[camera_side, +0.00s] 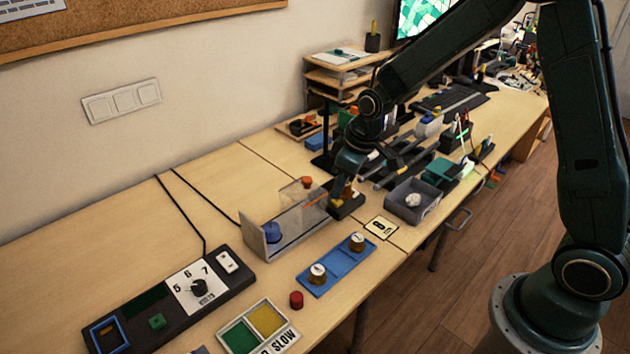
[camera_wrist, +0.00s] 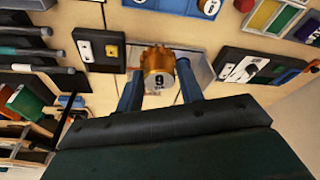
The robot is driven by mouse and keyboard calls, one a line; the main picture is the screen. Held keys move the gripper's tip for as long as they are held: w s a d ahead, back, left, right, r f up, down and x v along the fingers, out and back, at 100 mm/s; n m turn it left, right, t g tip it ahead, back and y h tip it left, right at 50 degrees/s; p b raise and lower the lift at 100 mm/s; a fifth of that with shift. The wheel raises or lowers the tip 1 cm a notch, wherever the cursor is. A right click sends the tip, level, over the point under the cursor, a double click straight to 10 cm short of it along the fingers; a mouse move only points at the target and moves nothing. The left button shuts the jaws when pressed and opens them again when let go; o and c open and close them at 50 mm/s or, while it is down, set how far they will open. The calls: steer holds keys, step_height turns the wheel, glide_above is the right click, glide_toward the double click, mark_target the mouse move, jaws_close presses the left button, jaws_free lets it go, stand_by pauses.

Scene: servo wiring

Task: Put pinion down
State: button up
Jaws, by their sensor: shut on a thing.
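My gripper (camera_wrist: 158,88) is shut on a brass-coloured toothed pinion (camera_wrist: 158,62) whose white face shows a 9. One finger is on each side of it. In the side view my gripper (camera_side: 345,182) is above the bench, close to the right end of a clear-walled fixture (camera_side: 262,244), and the pinion is small and partly hidden there. A blue board (camera_side: 334,268) in front of the fixture carries two brass pinions with white tops, one nearer (camera_side: 318,270) and one farther (camera_side: 357,240). I cannot tell whether the held pinion touches anything below.
A dark panel with a numbered dial (camera_side: 198,287) stands at the left. A green-and-yellow tray (camera_side: 240,335) and a red cylinder (camera_side: 296,299) are at the front. Bare bench shows around the blue board.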

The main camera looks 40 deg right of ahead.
steer(key=m, duration=0.3)
steer(key=d+m+h, duration=0.1)
steer(key=shift+w+d, duration=0.1)
steer(key=shift+w, duration=0.15)
steer(key=shift+w+d, duration=0.1)
steer(key=w+d+r+m+h, duration=0.15)
steer(key=w+d, duration=0.25)
steer(key=d, duration=0.8)
steer(key=w+d+m, duration=0.3)
steer(key=w+d, duration=0.1)
steer(key=d, duration=0.8)
steer(key=s+d+m, duration=0.1)
steer(key=s+d, duration=0.2)
steer(key=d, duration=0.6)
steer(key=s+d+m, duration=0.1)
steer(key=s+d, duration=0.2)
steer(key=d, duration=0.5)
steer(key=s+d+m, duration=0.1)
steer(key=s+d, duration=0.2)
steer(key=d, duration=0.6)
steer(key=shift+s+d+r+h, duration=0.25)
steer(key=shift+d+r+h, duration=0.1)
steer(key=shift+r, duration=0.05)
